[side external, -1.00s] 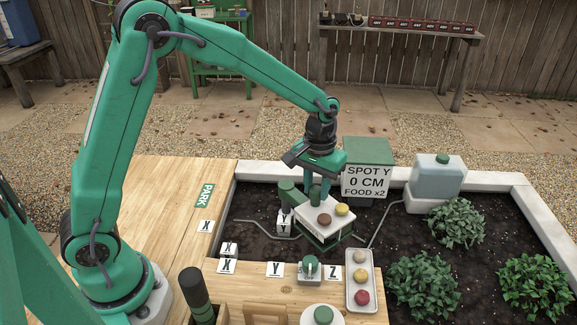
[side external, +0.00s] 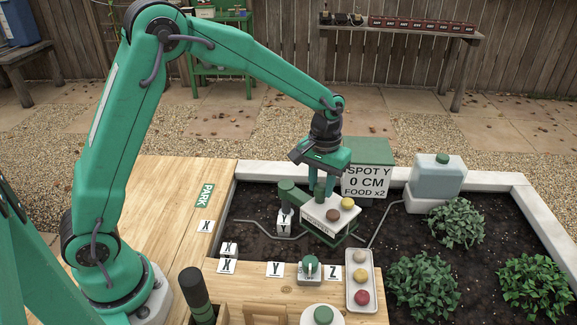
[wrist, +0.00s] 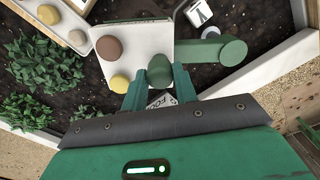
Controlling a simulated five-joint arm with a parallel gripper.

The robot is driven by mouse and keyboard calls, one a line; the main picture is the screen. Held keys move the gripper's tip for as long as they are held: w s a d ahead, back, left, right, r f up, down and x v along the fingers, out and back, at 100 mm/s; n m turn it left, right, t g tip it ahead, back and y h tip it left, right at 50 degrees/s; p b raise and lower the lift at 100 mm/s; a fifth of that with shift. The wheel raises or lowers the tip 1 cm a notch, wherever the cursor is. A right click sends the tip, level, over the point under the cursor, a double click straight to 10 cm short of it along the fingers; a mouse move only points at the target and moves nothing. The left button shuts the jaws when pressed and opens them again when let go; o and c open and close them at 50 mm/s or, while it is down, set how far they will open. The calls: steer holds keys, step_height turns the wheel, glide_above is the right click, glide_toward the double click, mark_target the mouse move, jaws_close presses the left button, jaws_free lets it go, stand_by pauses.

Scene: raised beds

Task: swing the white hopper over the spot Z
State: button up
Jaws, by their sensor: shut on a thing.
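My gripper (side external: 321,192) is shut on the green knob (wrist: 159,70) at the edge of the white hopper (side external: 343,212). Its two green fingers stand either side of the knob in the wrist view. The hopper, also in the wrist view (wrist: 150,46), carries a brown and a yellow cap and joins a green swing arm and post (side external: 287,190). It hangs over the soil, right of the bed's Y marker (side external: 284,222). A Z label (side external: 333,272) is on the wooden board in front. No Z marker shows in the soil; the hopper may hide it.
A sign (side external: 368,180) reads "SPOT Y, 0 CM, FOOD x2" behind the hopper. A water tank (side external: 437,178) stands at the right. A tray (side external: 351,297) with coloured caps lies in front. Leafy plants (side external: 422,285) fill the right of the bed.

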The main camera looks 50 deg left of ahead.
steer(key=o, duration=0.6)
steer(key=shift+c, duration=0.2)
steer(key=shift+r, duration=0.15)
steer(key=shift+r, duration=3.35)
